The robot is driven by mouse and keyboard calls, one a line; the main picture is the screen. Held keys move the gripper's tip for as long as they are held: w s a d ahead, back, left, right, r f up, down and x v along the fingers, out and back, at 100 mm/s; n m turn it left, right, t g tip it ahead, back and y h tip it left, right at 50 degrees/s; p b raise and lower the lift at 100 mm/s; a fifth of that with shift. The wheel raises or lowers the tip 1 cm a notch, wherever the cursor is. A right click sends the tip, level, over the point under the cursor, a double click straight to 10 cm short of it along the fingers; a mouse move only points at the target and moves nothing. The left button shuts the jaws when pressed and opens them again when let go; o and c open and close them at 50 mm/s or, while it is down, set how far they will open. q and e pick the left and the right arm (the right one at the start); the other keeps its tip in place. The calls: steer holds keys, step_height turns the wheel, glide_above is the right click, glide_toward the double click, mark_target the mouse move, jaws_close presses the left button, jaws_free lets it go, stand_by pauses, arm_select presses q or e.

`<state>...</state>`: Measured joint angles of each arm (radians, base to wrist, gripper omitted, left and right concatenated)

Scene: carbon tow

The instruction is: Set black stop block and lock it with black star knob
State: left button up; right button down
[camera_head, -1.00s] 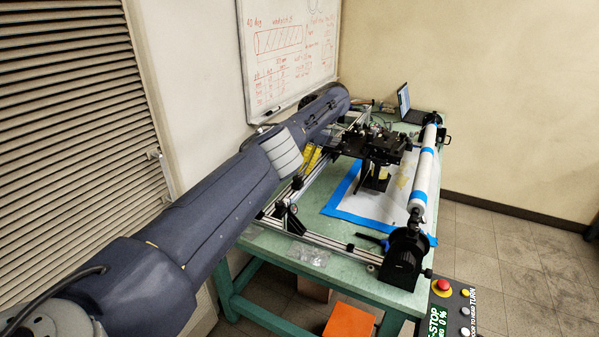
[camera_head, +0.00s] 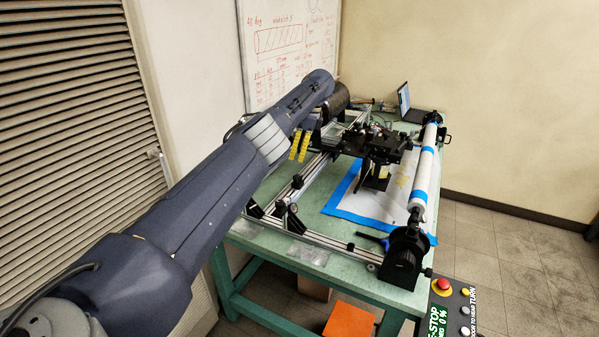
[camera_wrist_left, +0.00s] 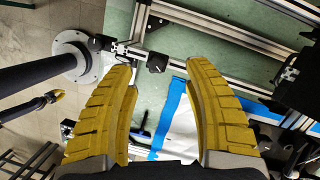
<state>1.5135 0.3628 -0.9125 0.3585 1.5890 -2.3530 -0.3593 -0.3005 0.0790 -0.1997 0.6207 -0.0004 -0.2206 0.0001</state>
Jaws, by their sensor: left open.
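My left gripper (camera_head: 300,146) is over the left rail of the bench frame, its two yellow fingers pointing down. In the left wrist view my left gripper (camera_wrist_left: 160,100) is open, with nothing between the fingers. A small black block-like part (camera_wrist_left: 157,62) shows beyond the fingertips, by a rail end; I cannot tell whether it is the stop block or the knob. I cannot make out the star knob for certain. A small dark part with a yellow tip (camera_wrist_left: 54,96) at the left looks like my right gripper, too small to read.
The green bench (camera_head: 258,240) carries aluminium rails (camera_head: 318,240), black brackets (camera_head: 291,222) and a black carriage (camera_head: 370,146). A white mandrel with blue bands (camera_head: 424,170) runs along the right. A clear bag (camera_head: 308,254) lies at the front. A whiteboard (camera_head: 285,45) stands behind.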

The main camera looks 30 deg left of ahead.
mark_target(298, 176)
arm_select(q)
step_height(298, 176, up, 8)
steer(key=s+r+m+t+h, duration=0.1)
steer(key=m+t+h, duration=0.1)
steer(key=m, duration=1.7)
steer(key=f, duration=1.7)
steer(key=shift+d+f, duration=0.3)
steer(key=shift+f, duration=0.1)
jaws_close()
